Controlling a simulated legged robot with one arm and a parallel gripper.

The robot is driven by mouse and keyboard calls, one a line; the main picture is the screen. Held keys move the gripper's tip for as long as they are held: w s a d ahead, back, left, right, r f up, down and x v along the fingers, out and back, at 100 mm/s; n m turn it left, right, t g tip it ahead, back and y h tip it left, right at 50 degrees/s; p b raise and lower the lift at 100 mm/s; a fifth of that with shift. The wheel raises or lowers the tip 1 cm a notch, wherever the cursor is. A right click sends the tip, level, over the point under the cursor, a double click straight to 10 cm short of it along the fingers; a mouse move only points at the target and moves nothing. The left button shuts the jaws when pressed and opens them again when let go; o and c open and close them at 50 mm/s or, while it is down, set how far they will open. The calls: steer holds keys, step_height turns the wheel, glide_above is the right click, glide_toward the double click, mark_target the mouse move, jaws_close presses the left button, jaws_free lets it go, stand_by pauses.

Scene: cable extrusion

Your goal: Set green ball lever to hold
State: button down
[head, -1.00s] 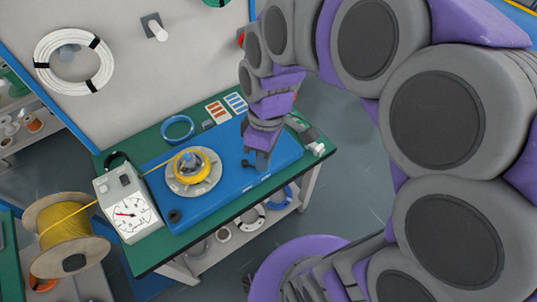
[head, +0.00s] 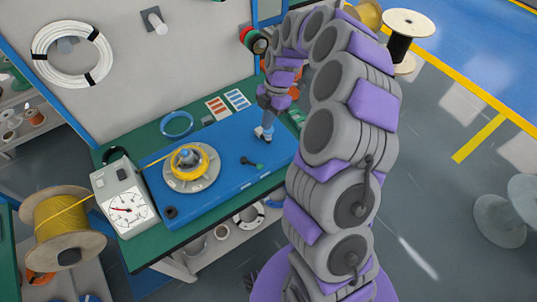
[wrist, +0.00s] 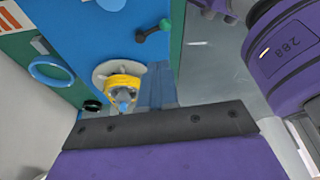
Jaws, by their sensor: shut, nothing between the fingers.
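The lever (head: 252,163) lies over the front right part of the blue bench plate, with a dark pivot end at left and a dark green ball (head: 260,167) at right. In the wrist view the green ball (wrist: 164,24) is near the top, joined by a short bar to the black end (wrist: 140,37). My gripper (head: 264,135) is behind the lever in the head view, apart from it, pointing down. Its fingers (wrist: 158,75) are together and empty. Any hold mark is too small to make out.
A yellow cable coil (head: 187,160) sits on a grey disc left of the lever. A dial gauge box (head: 122,205) and a yellow cable spool (head: 62,226) are further left. A blue ring (head: 177,124) lies on the green bench. The plate around the lever is clear.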

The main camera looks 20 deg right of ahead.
mark_target(253, 163)
steer(key=w+d+f+n, duration=0.1)
steer(key=w+d+f, duration=0.1)
steer(key=d+f, duration=0.2)
steer(key=shift+d+f+n, duration=0.25)
steer(key=shift+f+n, duration=0.15)
steer(key=shift+f, duration=0.2)
steer(key=b+x, duration=0.2)
steer(key=x, duration=0.8)
steer(key=shift+s+a+f, duration=0.15)
steer(key=shift+s+f, duration=0.05)
steer(key=shift+f, duration=0.1)
steer(key=shift+s+a, duration=0.55)
steer(key=shift+a, duration=0.25)
steer(key=shift+s+a+f, duration=0.1)
steer(key=shift+s+a, duration=0.3)
steer(key=shift+a, duration=0.25)
